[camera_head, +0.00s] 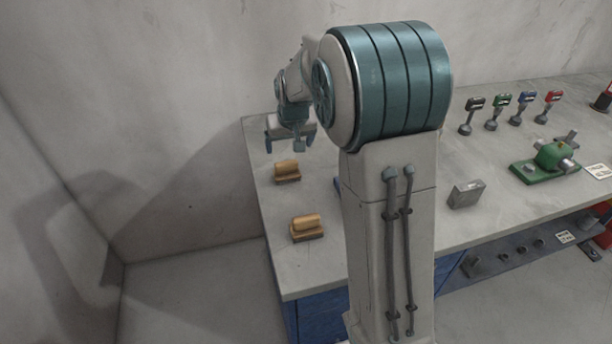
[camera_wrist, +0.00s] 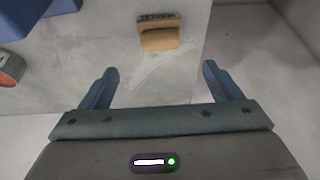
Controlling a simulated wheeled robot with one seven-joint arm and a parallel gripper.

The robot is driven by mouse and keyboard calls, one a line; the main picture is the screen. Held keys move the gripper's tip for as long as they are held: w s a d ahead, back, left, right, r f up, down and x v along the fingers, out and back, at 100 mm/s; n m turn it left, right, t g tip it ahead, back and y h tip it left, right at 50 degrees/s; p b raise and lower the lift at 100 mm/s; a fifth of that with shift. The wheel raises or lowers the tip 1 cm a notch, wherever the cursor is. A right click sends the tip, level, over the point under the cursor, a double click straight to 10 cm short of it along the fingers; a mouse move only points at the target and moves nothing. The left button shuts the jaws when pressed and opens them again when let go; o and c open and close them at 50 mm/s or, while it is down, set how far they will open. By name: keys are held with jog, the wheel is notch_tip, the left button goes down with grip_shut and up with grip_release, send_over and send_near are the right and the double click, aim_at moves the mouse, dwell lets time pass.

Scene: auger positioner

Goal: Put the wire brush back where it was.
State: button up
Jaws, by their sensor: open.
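Two similar tan wooden brush-like blocks stand on the left end of the bench, a far one (camera_head: 287,171) and a near one (camera_head: 307,228). I cannot tell from their looks which is the wire brush. The wrist view shows one tan block (camera_wrist: 159,39) with a dark bristle-like strip along its upper side, probably the far one. My gripper (camera_head: 289,144) is open and empty above the far left corner of the bench, a little beyond the far block. In the wrist view the block lies ahead of the spread fingers (camera_wrist: 160,69), apart from them.
The bench top (camera_head: 272,212) is clear around the blocks. A grey metal box (camera_head: 466,194), a green vise-like device (camera_head: 548,164) and several colored-top tools (camera_head: 499,111) stand right of my arm. A blue object (camera_wrist: 75,6) and a red-rimmed round thing (camera_wrist: 10,68) show in the wrist view.

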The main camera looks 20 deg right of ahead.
jog(key=s+r, duration=0.2)
jog(key=s, duration=1.3)
jog(key=s+r+g, duration=0.1)
jog(key=s+r, duration=0.1)
jog(key=s, duration=1.4)
jog(key=shift+s+r, duration=0.25)
jog(key=shift+r, duration=0.05)
